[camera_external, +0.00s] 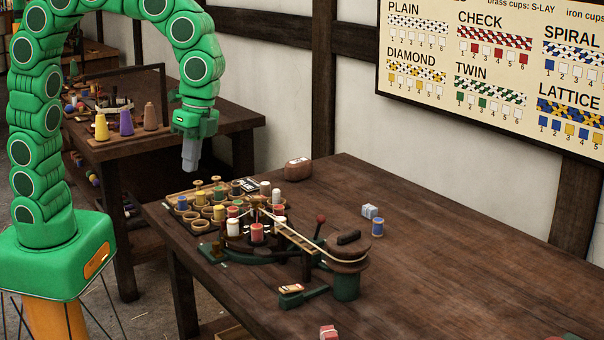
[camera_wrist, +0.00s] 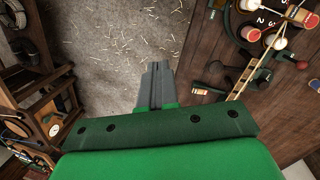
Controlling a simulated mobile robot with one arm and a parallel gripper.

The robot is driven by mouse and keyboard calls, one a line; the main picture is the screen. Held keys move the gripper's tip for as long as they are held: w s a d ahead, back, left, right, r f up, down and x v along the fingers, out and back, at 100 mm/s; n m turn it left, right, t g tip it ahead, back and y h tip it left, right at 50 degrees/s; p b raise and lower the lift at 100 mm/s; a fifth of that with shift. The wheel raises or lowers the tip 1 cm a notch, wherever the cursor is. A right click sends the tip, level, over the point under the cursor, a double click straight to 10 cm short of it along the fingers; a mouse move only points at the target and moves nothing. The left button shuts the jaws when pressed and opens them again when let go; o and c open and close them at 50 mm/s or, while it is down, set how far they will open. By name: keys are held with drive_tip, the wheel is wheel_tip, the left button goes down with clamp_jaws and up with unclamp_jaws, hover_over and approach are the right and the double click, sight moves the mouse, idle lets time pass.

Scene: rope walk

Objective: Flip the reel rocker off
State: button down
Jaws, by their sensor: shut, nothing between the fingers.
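A braiding machine with a green base, a wooden rail and a round take-up reel (camera_external: 346,262) stands near the front edge of the dark table. A small green block with a pale and orange top (camera_external: 291,289) sits in front of it and looks like the reel rocker; which way it is tipped is too small to tell. In the wrist view a small part at the table edge (camera_wrist: 203,92) may be the same rocker. My gripper (camera_external: 189,166) is shut and empty, pointing down left of the table, apart from the machine. In the wrist view its fingers (camera_wrist: 152,68) are over bare floor.
A rack of coloured spools and cups (camera_external: 200,213) stands at the table's left end. A lever with a red knob (camera_external: 320,220) rises beside the reel. The table's right side is mostly clear.

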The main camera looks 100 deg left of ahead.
drive_tip(key=w+f+m, duration=0.2)
drive_tip(key=w+f, duration=0.2)
drive_tip(key=w, duration=0.9)
drive_tip(key=m, duration=0.2)
hover_over(288, 288)
drive_tip(key=w+a, duration=0.2)
drive_tip(key=a, duration=0.1)
wheel_tip(288, 288, down, 6)
drive_tip(key=shift+w+d+f+h, duration=0.1)
drive_tip(key=shift+w+f+h, duration=0.2)
drive_tip(key=shift+f+h, duration=0.1)
drive_tip(key=x, duration=1.4)
drive_tip(key=shift+w, duration=0.1)
